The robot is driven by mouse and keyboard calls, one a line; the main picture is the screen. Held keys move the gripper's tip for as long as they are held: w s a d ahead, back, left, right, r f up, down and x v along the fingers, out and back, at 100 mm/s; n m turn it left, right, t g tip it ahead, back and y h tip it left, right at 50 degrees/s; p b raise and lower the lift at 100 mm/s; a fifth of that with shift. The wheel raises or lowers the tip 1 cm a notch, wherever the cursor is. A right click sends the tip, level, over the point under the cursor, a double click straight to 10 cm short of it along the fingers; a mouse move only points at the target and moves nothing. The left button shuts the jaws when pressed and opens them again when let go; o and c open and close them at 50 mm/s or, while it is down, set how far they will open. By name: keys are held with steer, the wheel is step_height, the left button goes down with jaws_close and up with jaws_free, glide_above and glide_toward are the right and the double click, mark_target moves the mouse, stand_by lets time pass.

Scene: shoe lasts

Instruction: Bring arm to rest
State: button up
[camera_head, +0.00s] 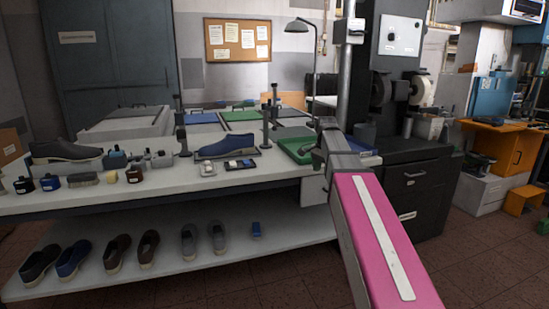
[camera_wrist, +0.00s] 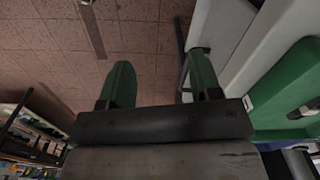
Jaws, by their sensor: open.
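My arm, with a pink link (camera_head: 375,235), reaches from the lower right toward the right end of the workbench in the head view. Its far end is beside a green tray (camera_head: 296,149). My gripper (camera_wrist: 161,80) shows in the wrist view with its two green fingers spread apart and nothing between them. Brown floor tiles lie beyond the fingers. The green tray (camera_wrist: 275,90) is to the right of the fingers, apart from them, with a dark item in it. In the head view I cannot make out the fingers.
The white workbench (camera_head: 270,176) holds a shoe on a last (camera_head: 228,146), another dark shoe (camera_head: 65,151), bottles and small boxes. Several shoes stand on the lower shelf (camera_head: 170,270). A black machine cabinet (camera_head: 413,190) stands right of the bench.

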steer(key=s+f+n, duration=0.3)
steer(key=s+f, duration=0.3)
steer(key=f, duration=0.4)
steer(key=s+f+n, duration=0.4)
steer(key=s+f, duration=0.3)
steer(key=f, duration=0.4)
steer(key=s+f+n, duration=0.4)
steer(key=s+f, duration=0.2)
steer(key=f, duration=0.5)
steer(key=shift+s+f, duration=0.15)
steer(key=shift+f, duration=0.05)
